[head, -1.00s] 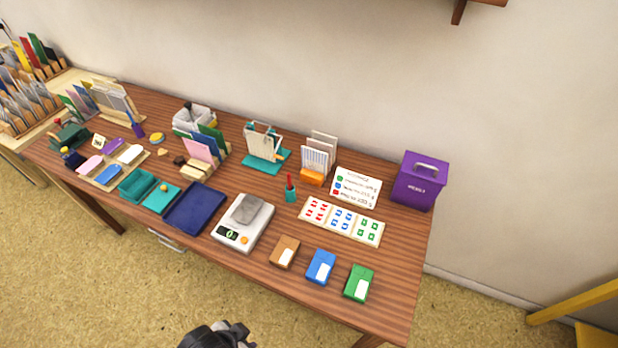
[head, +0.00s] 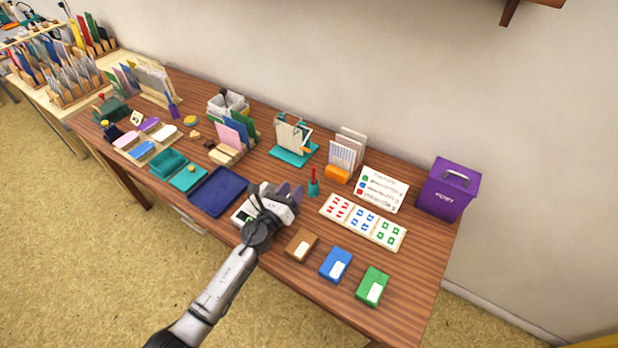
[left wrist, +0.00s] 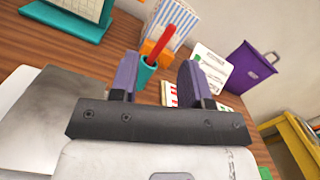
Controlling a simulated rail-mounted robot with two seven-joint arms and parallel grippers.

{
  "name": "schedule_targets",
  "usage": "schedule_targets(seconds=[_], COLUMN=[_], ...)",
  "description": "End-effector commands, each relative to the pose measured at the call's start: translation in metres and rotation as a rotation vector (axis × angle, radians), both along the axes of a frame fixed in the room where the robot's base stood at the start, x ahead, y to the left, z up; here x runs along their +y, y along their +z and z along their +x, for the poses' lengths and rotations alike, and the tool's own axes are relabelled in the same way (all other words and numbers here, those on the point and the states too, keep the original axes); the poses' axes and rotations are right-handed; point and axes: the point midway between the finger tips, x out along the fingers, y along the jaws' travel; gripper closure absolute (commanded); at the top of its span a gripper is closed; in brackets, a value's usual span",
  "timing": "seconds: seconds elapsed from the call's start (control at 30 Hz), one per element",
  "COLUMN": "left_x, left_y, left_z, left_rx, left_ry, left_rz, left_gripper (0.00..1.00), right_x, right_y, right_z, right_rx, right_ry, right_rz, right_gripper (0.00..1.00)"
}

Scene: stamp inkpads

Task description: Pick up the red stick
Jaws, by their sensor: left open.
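The red stick (head: 313,174) stands upright in a small teal holder (head: 313,189) on the wooden table, left of the card with red, blue and green marks. In the left wrist view the red stick (left wrist: 160,45) leans out of the teal holder (left wrist: 145,70), seen between and beyond my fingers. My left gripper (head: 290,192) is open and empty, above the scale and to the left of the holder. It also shows in the left wrist view (left wrist: 155,75), apart from the stick. My right gripper is in neither view.
An orange block with striped cards (head: 337,174) stands behind the holder. A marked card (head: 362,222) lies to its right. Brown (head: 301,244), blue (head: 336,264) and green (head: 372,286) boxes line the front edge. A purple bin (head: 447,190) stands at the right end.

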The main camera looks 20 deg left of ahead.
Motion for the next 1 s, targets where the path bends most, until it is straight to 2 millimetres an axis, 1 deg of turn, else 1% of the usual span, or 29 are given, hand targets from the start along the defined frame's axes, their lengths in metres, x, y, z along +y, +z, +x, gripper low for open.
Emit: schedule_targets(seconds=[0.03, 0.1, 0.2, 0.3, 0.63, 0.9, 1.0], left_x=[-0.003, -0.006, -0.010, -0.013, -0.024, -0.034, -0.037], left_y=[-0.001, -0.003, -0.011, -0.015, -0.018, -0.020, -0.019], left_z=[0.010, 0.018, 0.022, 0.028, 0.056, 0.088, 0.094], left_rx=[-0.006, -0.011, -0.008, -0.007, -0.006, -0.007, -0.005], left_ry=[-0.036, -0.080, -0.124, -0.150, -0.161, -0.159, -0.160], left_rz=[0.090, 0.193, 0.293, 0.345, 0.365, 0.364, 0.363], left_gripper=[0.57, 0.57, 0.57, 0.57, 0.57, 0.57, 0.57], right_x=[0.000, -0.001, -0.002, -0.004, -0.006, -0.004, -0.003], right_y=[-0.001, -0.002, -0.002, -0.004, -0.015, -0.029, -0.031], right_z=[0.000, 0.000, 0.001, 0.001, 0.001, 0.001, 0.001], right_rx=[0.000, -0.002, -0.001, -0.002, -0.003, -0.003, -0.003], right_ry=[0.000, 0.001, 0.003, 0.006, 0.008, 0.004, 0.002], right_rz=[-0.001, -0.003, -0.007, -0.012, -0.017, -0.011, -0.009], right_gripper=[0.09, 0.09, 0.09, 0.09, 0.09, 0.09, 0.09])
